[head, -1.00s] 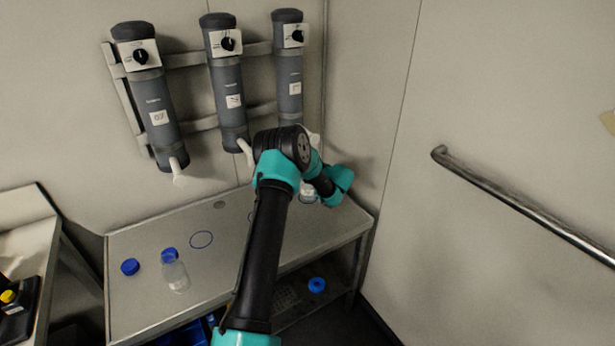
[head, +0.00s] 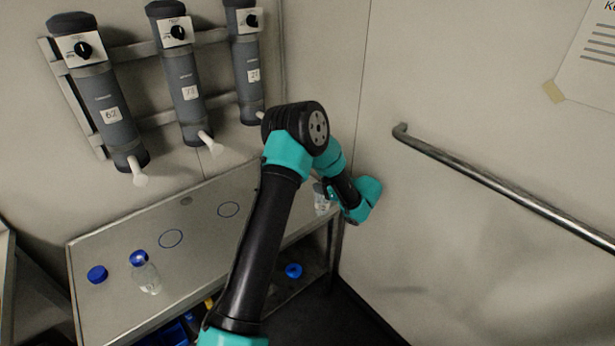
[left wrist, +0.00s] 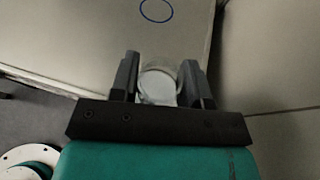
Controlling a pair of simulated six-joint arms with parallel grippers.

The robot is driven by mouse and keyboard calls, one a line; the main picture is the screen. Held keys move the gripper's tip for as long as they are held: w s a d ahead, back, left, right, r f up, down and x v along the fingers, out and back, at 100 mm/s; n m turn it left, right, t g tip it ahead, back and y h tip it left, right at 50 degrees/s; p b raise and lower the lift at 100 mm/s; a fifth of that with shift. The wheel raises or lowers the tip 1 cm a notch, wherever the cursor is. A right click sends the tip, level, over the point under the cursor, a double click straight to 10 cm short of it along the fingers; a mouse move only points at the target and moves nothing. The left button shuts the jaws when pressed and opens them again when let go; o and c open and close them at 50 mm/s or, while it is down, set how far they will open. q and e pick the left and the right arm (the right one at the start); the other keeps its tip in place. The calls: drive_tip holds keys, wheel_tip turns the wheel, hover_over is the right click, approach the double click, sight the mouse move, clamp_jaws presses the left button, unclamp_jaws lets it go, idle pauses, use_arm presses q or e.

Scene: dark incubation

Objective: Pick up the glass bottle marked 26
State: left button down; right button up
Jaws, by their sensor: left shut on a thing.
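My left gripper (head: 325,195) is at the right end of the metal table, partly hidden by its own arm. It is shut on a clear glass bottle (head: 321,204). In the left wrist view the bottle (left wrist: 159,84) sits between the two dark fingers (left wrist: 160,82), its pale round top toward the camera. No number can be read on it. A second clear bottle (head: 147,279) stands at the table's front left, apart from the gripper. My right gripper is not in view.
The table (head: 205,222) has blue circles drawn on it, one (head: 171,239) empty. Grey wall cylinders (head: 181,75) with white spouts hang behind. A metal handrail (head: 480,180) runs along the right wall. A blue ring (head: 293,271) lies on the lower shelf.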

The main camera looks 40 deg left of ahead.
use_arm(q)
drive_tip(key=d, duration=0.8)
